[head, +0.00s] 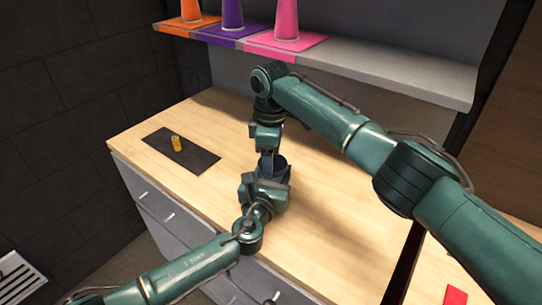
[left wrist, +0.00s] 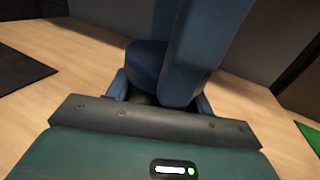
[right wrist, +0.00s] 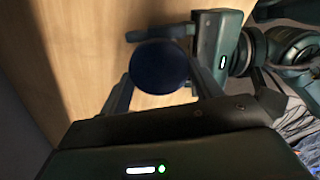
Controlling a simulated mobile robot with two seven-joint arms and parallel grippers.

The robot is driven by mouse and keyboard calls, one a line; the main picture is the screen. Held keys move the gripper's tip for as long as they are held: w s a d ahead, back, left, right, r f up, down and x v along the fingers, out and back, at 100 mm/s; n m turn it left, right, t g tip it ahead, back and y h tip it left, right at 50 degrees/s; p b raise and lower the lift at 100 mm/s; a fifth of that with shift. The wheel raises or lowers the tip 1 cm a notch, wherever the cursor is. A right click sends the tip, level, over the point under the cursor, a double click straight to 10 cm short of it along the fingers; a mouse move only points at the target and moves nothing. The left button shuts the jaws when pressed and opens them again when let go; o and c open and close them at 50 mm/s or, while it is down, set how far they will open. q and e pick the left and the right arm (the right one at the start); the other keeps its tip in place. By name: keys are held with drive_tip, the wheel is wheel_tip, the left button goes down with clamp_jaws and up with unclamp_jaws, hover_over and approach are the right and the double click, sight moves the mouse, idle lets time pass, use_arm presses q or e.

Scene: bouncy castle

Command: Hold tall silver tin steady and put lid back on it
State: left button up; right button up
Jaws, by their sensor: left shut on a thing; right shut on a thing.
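The tin (head: 281,163) looks dark blue rather than silver and stands upright on the wooden counter, mostly hidden by my grippers in the head view. My left gripper (head: 271,174) is shut on it from the near side; its fingers flank the tin's dark body (left wrist: 146,58) in the left wrist view. My right gripper (head: 268,155) points down from above at the tin's top. In the right wrist view its fingers are shut around a round, dark blue lid (right wrist: 158,66). I cannot tell whether the lid sits fully on the tin's rim.
A small yellow cylinder (head: 177,142) stands on a black mat (head: 202,161) to the left. A shelf (head: 400,77) behind holds orange, purple and pink cones on coloured mats. A red patch (head: 455,295) lies at the lower right. The counter right of the tin is mostly clear.

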drive_tip(key=shift+d+f, duration=0.1)
drive_tip(key=shift+f, duration=0.2)
drive_tip(key=shift+r, duration=0.45)
drive_tip(key=shift+r, duration=0.3)
